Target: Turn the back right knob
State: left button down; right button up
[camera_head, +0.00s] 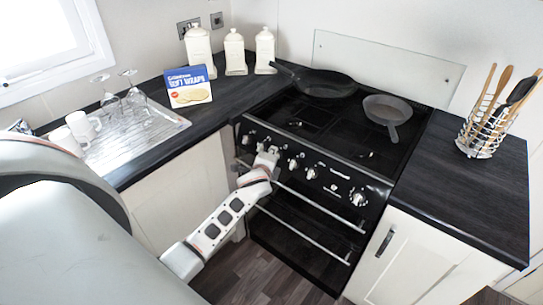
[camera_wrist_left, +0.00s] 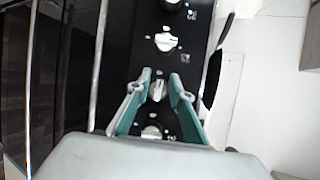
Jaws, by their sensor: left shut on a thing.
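The black stove (camera_head: 380,160) has a row of white control knobs along its front panel. My left gripper (camera_head: 268,156) is at the left part of this panel. In the left wrist view its two teal fingers (camera_wrist_left: 159,82) are closed around a white knob (camera_wrist_left: 157,91). Other knobs show ahead of the fingertips (camera_wrist_left: 166,41) and nearer the palm (camera_wrist_left: 151,132). In the head view the gripper hides the held knob; uncovered knobs stand to its right (camera_head: 293,165) and at the far right (camera_head: 357,199). Which burner the held knob serves cannot be read.
A large pan (camera_head: 318,84) and a smaller pan (camera_head: 388,112) sit on the hob. Oven handle rails (camera_head: 310,208) run below the knobs, close to my arm. A utensil holder (camera_head: 480,138) stands on the right counter; a wraps box (camera_head: 189,87) is on the left.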

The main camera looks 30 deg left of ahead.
pick_arm(q)
jog(key=shift+n, duration=0.3)
jog(key=c, duration=1.8)
grip_release()
jog(key=shift+c, duration=0.2)
jog(key=v, duration=1.2)
jog(key=shift+r, duration=0.1)
jog(key=s+d+f+n+g+h, duration=0.1)
jog(key=s+d+f+n+h, duration=0.2)
jog(key=s+d+f+n, duration=0.2)
jog(key=s+d+f+n+g+h, duration=0.1)
jog(key=s+d+f+n+h, duration=0.3)
jog(key=s+d+f, duration=0.8)
jog(key=s+f+n, duration=0.2)
jog(key=s+f, duration=0.1)
jog(key=s, duration=0.3)
jog(key=shift+s+n, duration=0.25)
jog(key=shift+n, duration=0.05)
